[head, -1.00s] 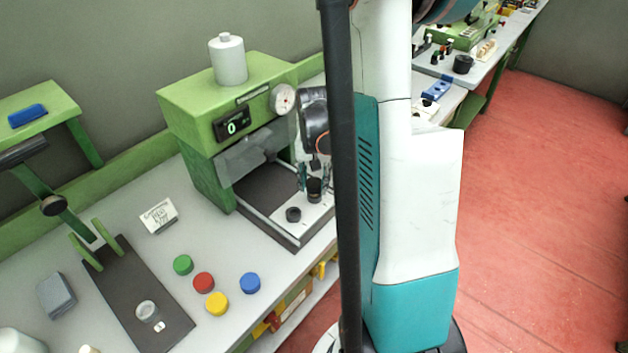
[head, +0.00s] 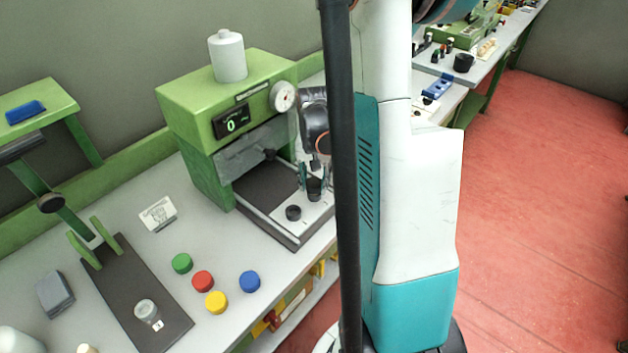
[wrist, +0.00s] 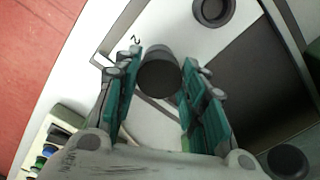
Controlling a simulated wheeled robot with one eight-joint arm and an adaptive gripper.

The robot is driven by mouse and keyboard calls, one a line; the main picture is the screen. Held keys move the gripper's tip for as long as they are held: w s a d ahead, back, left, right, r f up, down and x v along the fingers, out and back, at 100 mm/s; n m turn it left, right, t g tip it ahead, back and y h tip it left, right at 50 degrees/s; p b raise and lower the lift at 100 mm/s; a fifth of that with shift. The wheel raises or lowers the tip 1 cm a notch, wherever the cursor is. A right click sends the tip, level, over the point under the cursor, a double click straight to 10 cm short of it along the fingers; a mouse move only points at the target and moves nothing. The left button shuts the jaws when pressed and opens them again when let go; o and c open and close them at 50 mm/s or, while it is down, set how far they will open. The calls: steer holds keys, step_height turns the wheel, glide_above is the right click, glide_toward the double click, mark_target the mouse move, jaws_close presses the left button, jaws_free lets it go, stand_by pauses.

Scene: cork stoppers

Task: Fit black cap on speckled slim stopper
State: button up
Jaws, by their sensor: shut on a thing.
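My gripper (wrist: 162,66) is shut on a dark cylinder (wrist: 160,78), which looks like the black cap. In the head view my gripper (head: 311,178) is partly behind a dark post, with the dark cylinder (head: 314,189) between its fingers over a white plate. In the wrist view a dark ring-shaped piece (wrist: 213,10) sits on that plate beyond the fingers. It also shows in the head view (head: 293,213), left of my gripper. I cannot make out a speckled slim stopper; what is under the held cylinder is hidden.
A green press (head: 226,95) with a gauge stands behind the white plate (head: 318,208). Green (head: 182,263), red (head: 203,281), yellow (head: 215,302) and blue (head: 250,281) caps lie on the bench at left. A dark board (head: 118,273) carries a clear jar (head: 146,310).

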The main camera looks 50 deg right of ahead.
mark_target(314, 183)
steer(key=o, duration=0.8)
steer(key=shift+o, duration=0.2)
steer(key=shift+r, duration=0.1)
step_height(314, 183, up, 12)
stand_by(0.4)
